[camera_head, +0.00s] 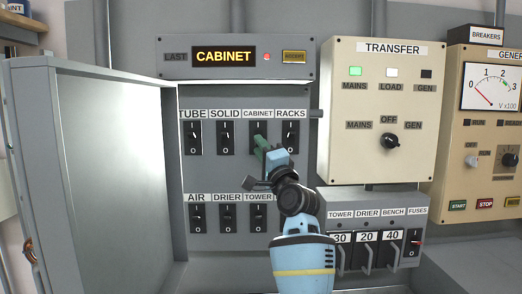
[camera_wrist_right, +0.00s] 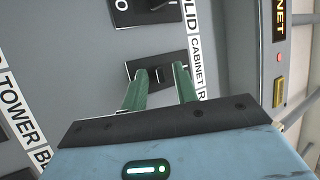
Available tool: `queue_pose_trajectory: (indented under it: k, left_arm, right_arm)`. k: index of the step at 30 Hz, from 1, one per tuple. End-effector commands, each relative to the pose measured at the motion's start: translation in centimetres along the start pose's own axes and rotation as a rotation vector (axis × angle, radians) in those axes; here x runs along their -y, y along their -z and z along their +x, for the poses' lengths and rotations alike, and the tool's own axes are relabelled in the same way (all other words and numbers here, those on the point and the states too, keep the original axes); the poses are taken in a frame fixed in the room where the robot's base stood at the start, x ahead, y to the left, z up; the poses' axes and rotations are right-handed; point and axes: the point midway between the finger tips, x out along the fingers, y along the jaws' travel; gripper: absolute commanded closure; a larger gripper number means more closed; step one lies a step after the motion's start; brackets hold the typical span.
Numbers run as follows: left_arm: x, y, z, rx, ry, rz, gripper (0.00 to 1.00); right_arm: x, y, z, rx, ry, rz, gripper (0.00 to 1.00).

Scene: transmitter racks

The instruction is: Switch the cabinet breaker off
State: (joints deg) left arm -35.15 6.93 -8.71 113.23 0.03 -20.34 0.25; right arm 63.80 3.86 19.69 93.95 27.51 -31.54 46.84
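The cabinet breaker (camera_head: 258,128) is a black switch under the label CABINET in the top row of the open breaker box, between SOLID and RACKS. My right gripper (camera_head: 260,142) is in front of it and covers its lower part. In the right wrist view the breaker (camera_wrist_right: 160,66) lies just beyond the two green fingertips of my right gripper (camera_wrist_right: 160,82). The fingers are apart, with the small toggle seen in the gap between them. I cannot tell whether they touch it, nor its on or off position. My left gripper is not in view.
The box door (camera_head: 100,180) stands open at the left. Other breakers, such as SOLID (camera_head: 225,138) and RACKS (camera_head: 290,136), are close on both sides. A display (camera_head: 224,57) above reads CABINET beside a red lamp. The transfer panel (camera_head: 385,150) and fuse unit (camera_head: 372,270) are at the right.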

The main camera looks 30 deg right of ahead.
Motion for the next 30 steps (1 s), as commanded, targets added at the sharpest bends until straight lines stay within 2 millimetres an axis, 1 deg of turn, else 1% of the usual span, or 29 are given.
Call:
queue_pose_trajectory:
  k: [5, 8, 15, 19, 24, 30]
  left_arm:
    - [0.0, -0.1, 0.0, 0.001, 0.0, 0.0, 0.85]
    - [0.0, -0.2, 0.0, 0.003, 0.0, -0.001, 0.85]
    - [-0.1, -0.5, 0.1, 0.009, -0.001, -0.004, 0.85]
    - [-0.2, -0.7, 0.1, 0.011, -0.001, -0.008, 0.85]
    - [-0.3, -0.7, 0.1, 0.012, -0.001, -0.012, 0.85]
    - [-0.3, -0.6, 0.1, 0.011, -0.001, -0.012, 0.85]
  right_arm:
    - [-0.1, 0.0, -0.8, 0.0, 0.0, 0.0, 0.71]
    - [-0.1, -0.1, -2.0, 0.0, 0.0, -0.001, 0.71]
    - [-0.2, 0.0, -5.4, 0.0, -0.002, -0.001, 0.71]
    - [-0.1, 0.0, -6.8, 0.0, -0.001, -0.001, 0.71]
    - [-0.1, 0.0, -7.7, 0.001, -0.001, 0.0, 0.71]
    - [0.0, 0.0, -7.8, 0.001, -0.001, 0.0, 0.71]
